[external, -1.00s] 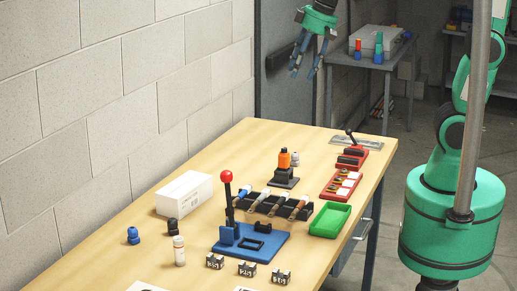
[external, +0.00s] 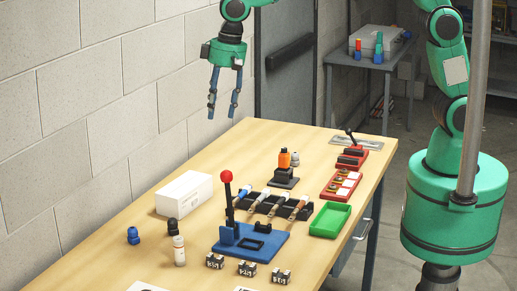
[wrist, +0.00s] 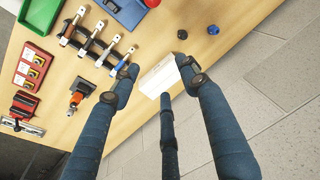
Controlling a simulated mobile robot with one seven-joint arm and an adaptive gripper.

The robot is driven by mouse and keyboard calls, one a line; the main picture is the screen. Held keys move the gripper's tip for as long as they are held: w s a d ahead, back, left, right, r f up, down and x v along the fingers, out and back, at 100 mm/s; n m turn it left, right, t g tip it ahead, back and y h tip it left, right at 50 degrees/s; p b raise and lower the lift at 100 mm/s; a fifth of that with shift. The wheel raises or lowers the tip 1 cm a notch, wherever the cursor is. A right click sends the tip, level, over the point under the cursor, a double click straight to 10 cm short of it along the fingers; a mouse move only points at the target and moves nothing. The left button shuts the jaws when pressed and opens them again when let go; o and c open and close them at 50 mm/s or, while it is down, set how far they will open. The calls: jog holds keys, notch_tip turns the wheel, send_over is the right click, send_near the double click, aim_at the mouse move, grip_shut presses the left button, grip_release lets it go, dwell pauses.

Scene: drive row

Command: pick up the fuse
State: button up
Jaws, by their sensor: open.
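My gripper (external: 223,112) is open and empty, high above the far left side of the wooden table (external: 345,230). In the wrist view its dark blue fingers (wrist: 158,70) are spread, with the white box (wrist: 160,78) seen between them. I cannot tell for certain which thing is the fuse. A small pale cylinder (external: 179,251) stands upright near the left table edge. A red block (external: 342,185) with several light and dark inserts lies at the right; it also shows in the wrist view (wrist: 27,80). My gripper touches none of these.
A blue base with a red-knobbed lever (external: 227,178), a rack of several handled tools (external: 272,208), a green tray (external: 331,219) and an orange-topped device (external: 284,160) fill the middle. The block wall (external: 150,100) runs along the left. The far left tabletop is clear.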

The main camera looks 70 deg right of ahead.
jog(key=w+a+f+p, duration=0.2)
jog(key=w+a+f, duration=0.1)
jog(key=a+f, duration=0.65)
jog(key=g+p, duration=0.2)
jog(key=p, duration=0.1)
send_over(178, 238)
jog(key=shift+h, duration=0.4)
notch_tip(178, 238, down, 11)
jog(key=shift+w+d+r, duration=0.1)
jog(key=shift+r, duration=0.1)
jog(key=shift+f, duration=0.2)
jog(key=shift+f, duration=4.1)
jog(key=shift+f, duration=0.1)
jog(key=shift+f, duration=2.55)
jog(key=shift+c, duration=0.3)
grip_shut()
